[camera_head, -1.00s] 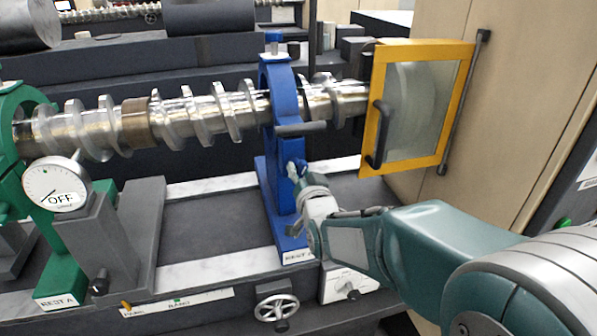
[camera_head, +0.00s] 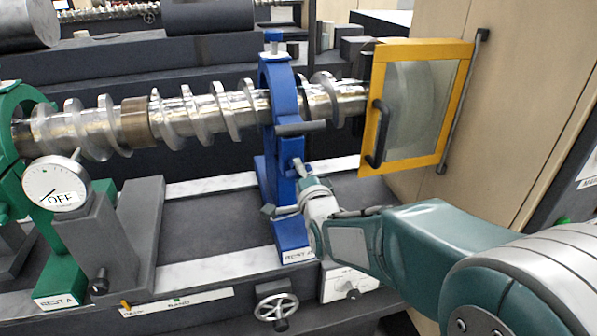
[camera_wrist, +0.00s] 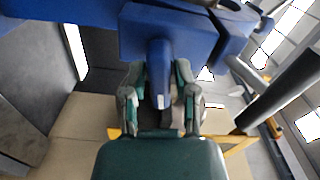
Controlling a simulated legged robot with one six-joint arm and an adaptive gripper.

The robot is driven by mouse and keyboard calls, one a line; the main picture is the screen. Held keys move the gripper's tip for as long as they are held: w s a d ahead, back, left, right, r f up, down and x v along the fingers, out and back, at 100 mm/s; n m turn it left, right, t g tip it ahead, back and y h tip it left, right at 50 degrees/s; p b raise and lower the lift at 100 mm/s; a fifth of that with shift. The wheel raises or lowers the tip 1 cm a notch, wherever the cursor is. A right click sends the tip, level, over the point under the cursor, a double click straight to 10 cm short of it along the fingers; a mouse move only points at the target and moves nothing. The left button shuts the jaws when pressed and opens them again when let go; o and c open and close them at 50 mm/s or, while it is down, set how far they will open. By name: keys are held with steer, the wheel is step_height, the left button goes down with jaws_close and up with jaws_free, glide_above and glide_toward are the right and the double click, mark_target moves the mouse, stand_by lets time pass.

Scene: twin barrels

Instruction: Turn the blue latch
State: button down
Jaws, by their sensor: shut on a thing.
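The blue latch is a short blue lever (camera_wrist: 158,70) on the blue rest (camera_head: 279,150), the ring stand around the screw shaft. In the wrist view, the lever points down between the two fingers of my gripper (camera_wrist: 160,95), which are closed around it from both sides. In the head view, my gripper (camera_head: 298,188) is at the lower front of the blue ring, and only a small blue part of the latch shows above it. The fingers partly hide the latch, and its exact angle is hard to read there.
A steel screw shaft (camera_head: 200,115) runs through the blue rest and the green rest (camera_head: 14,150). A yellow-framed guard (camera_head: 449,105) with a dark handle stands right of the blue rest. A dial reading OFF (camera_head: 56,184) is at left. A handwheel (camera_head: 275,307) sits below.

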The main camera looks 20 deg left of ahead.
steer(key=shift+d+f+m, duration=0.15)
steer(key=shift+f+m, duration=0.1)
steer(key=shift+m, duration=1.05)
steer(key=shift+f, duration=0.15)
steer(key=c, duration=0.6)
jaws_free()
steer(key=shift+d, duration=0.25)
steer(key=shift+r, duration=0.2)
steer(key=shift+s+d, duration=0.1)
steer(key=shift+s, duration=0.3)
steer(key=v, duration=1.1)
